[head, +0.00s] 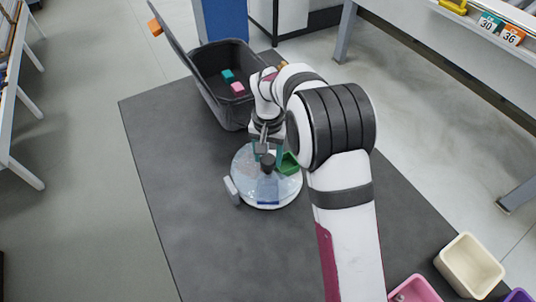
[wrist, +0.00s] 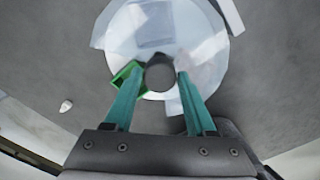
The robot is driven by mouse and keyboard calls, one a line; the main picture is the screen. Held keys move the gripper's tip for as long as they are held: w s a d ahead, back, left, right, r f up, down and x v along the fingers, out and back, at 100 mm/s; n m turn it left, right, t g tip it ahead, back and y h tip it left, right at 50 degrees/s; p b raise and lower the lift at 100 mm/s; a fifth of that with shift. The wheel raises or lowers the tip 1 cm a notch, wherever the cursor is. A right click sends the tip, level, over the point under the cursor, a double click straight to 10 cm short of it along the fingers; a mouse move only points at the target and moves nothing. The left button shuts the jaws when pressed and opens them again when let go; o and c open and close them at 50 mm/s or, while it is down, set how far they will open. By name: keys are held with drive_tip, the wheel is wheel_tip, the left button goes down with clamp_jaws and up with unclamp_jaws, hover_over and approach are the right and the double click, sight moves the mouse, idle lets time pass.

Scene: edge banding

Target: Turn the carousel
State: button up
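The carousel (head: 285,192) is a pale round disc lying on the dark mat, with a dark knob (head: 268,161) at its middle. It also fills the upper middle of the wrist view (wrist: 205,45). A green open tray (head: 289,163) sits at its far right edge, and a bluish section shows at its near side. My gripper (head: 267,143) points down over the knob. In the wrist view its teal fingers (wrist: 162,76) are spread, with the knob (wrist: 160,74) between the tips. I cannot tell whether they touch it.
A light grey block (head: 232,190) lies beside the carousel's left edge. A grey bin (head: 207,88) with teal and pink blocks stands behind. Cream (head: 468,265) and pink (head: 412,290) bins are at the lower right. The mat's left and front are clear.

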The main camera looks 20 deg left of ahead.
clamp_jaws()
